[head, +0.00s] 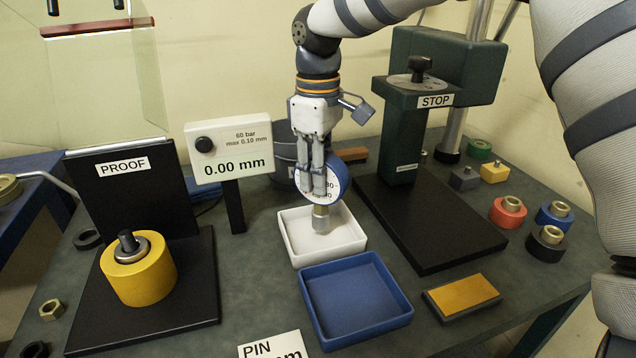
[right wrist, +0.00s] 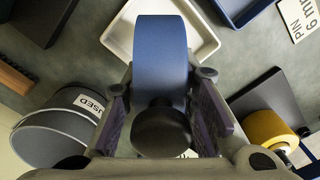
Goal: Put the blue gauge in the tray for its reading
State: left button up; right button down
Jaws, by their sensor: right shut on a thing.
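My right gripper (head: 318,180) is shut on the blue gauge (head: 338,178), a round gauge with a white dial and blue rim. Its metal stem points down over the white tray (head: 351,250); I cannot tell whether the stem touches the tray floor. In the right wrist view the blue gauge (right wrist: 160,55) sits between the two fingers, with the white tray (right wrist: 122,30) beyond it. An empty blue tray (head: 355,300) stands just in front of the white one. The display (head: 232,152) reads 0.00 mm, with "60 bar max 0.10 mm" above. My left gripper is out of view.
A PROOF stand with a yellow cylinder (head: 138,270) is at left. The STOP stand (head: 408,140) has a black base to the right. A grey bin marked USED (right wrist: 60,130) is behind the trays. Red, blue and black ringed parts and a yellow-topped block (head: 462,297) lie at right.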

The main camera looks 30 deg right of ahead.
jog(key=shift+a+f, duration=0.1)
jog(key=shift+f, duration=1)
jog(key=shift+f, duration=0.1)
jog(key=c, duration=1.3)
grip_release()
notch_tip(320, 180, up, 12)
jog(key=shift+w+r, duration=0.1)
